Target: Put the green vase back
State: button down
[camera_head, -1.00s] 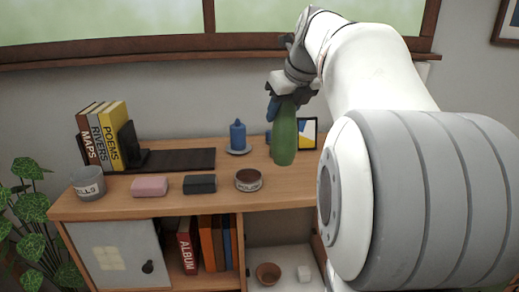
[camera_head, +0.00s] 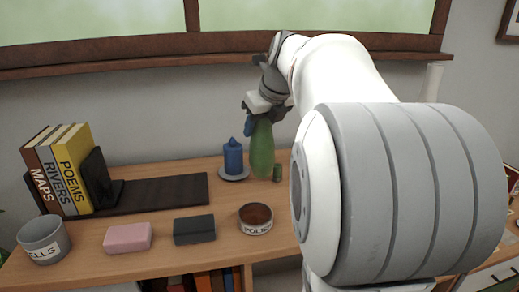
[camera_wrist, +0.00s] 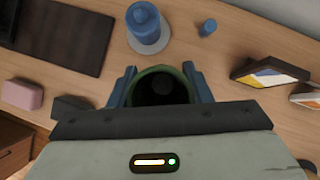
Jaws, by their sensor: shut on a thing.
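The green vase (camera_head: 262,152) is upright in my gripper (camera_head: 263,112), just right of the blue candle (camera_head: 233,158) on its dish. My gripper is shut on the vase near its top. In the wrist view the vase's dark open mouth (camera_wrist: 162,88) sits between the two blue fingers of my gripper (camera_wrist: 160,86). I cannot tell whether the vase's base touches the wooden cabinet top (camera_head: 160,262).
A grey pot (camera_head: 42,240), pink block (camera_head: 128,237), dark block (camera_head: 194,229) and labelled bowl (camera_head: 255,219) line the front. A small cylinder (camera_wrist: 208,28) and picture frame (camera_wrist: 270,74) stand behind and right.

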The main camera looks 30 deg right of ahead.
aim_at(258, 144)
jog(key=shift+w+f, duration=0.15)
jog(key=shift+f, duration=0.2)
jog(key=shift+a+f, duration=0.15)
jog(key=shift+f, duration=1.9)
jog(key=c, duration=1.2)
grip_release()
jog(key=shift+f, duration=0.25)
jog(key=o, duration=0.5)
jog(key=shift+r, duration=0.1)
